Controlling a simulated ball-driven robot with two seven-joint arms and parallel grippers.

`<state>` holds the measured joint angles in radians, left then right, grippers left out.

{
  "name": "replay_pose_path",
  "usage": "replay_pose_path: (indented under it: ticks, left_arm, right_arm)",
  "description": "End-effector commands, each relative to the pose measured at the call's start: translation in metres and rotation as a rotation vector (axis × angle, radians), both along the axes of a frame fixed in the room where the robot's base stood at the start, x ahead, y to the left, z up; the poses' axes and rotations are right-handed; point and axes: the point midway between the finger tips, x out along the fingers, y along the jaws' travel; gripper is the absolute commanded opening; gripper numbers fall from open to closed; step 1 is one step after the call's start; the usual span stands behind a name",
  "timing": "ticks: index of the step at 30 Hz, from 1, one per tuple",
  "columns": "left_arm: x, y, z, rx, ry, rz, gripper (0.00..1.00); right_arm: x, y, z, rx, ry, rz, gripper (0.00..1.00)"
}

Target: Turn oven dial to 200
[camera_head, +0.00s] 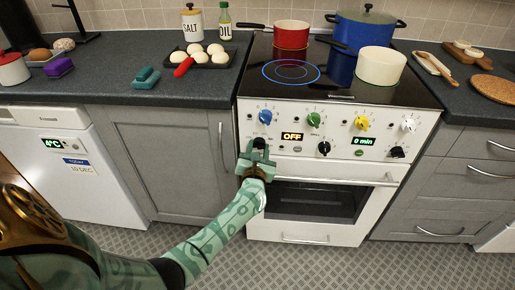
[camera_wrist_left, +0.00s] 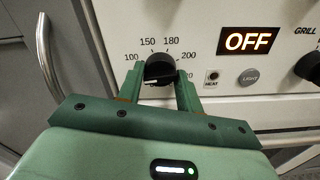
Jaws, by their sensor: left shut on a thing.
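The oven dial (camera_wrist_left: 160,68) is a black knob at the lower left of the white cooker's panel. In the wrist view the marks 100, 150, 180 and 200 are printed around it, with 200 at its upper right. My left gripper (camera_head: 257,152) is in front of the panel with its two fingers on either side of the dial, shut on it. An orange display (camera_wrist_left: 248,41) to the right of the dial reads OFF. My right gripper is not in view.
Coloured hob knobs, including a blue one (camera_head: 265,117), sit above. The oven door handle (camera_head: 330,180) runs just below the dial. A red pot (camera_head: 291,35) stands on the hob.

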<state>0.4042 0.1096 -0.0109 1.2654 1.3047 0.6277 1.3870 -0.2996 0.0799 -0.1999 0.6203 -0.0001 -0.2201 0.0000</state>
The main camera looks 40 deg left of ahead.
Motion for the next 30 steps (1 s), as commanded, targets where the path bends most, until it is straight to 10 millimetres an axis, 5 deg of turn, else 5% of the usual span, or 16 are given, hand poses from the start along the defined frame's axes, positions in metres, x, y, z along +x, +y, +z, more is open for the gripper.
replay_pose_path:
  ticks: [30]
  left_arm:
    - [-0.001,0.0,0.002,0.822,0.507,-0.001,0.13]
  right_arm:
    - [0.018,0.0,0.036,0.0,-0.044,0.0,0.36]
